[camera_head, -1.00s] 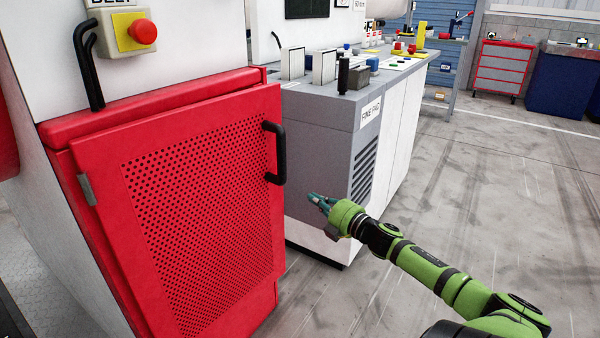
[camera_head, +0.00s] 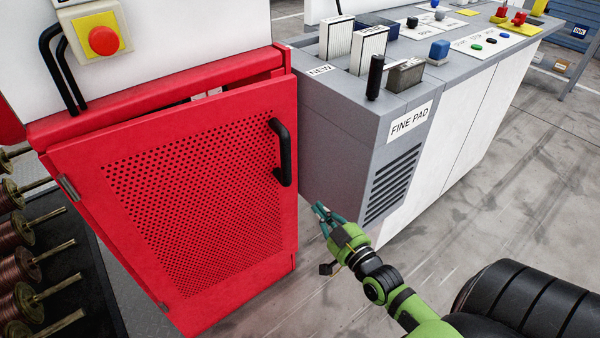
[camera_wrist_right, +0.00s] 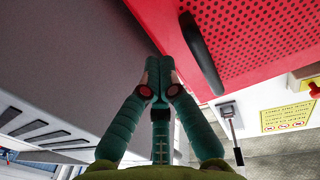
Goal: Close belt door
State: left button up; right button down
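The red perforated belt door (camera_head: 190,190) fills the left of the head view. It stands a little open, with a dark gap along its top below the red cabinet rim (camera_head: 160,97). Its black handle (camera_head: 281,152) is upright near the right edge, and a metal hinge (camera_head: 68,187) shows at the left edge. The door (camera_wrist_right: 265,35) and handle (camera_wrist_right: 203,55) also show in the right wrist view. My right gripper (camera_head: 322,211) is to the right of and below the handle, apart from it. Its fingertips (camera_wrist_right: 160,66) meet with nothing visible between them. My left gripper is out of view.
A grey bench (camera_head: 345,140) labelled FINE PAD stands close to the right of the door, with pads and buttons on top. Copper spools (camera_head: 20,235) line the lower left. A red stop button (camera_head: 103,41) is above the door. Open floor (camera_head: 500,190) lies at right.

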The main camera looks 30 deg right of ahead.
send_near(295, 179)
jog(key=w+r, duration=0.1)
jog(key=w, duration=0.1)
jog(key=w+a+r, duration=0.1)
jog(key=w, duration=0.1)
jog(key=w+r+b, duration=0.1)
jog(key=w, duration=0.2)
jog(key=shift+a+r, duration=0.2)
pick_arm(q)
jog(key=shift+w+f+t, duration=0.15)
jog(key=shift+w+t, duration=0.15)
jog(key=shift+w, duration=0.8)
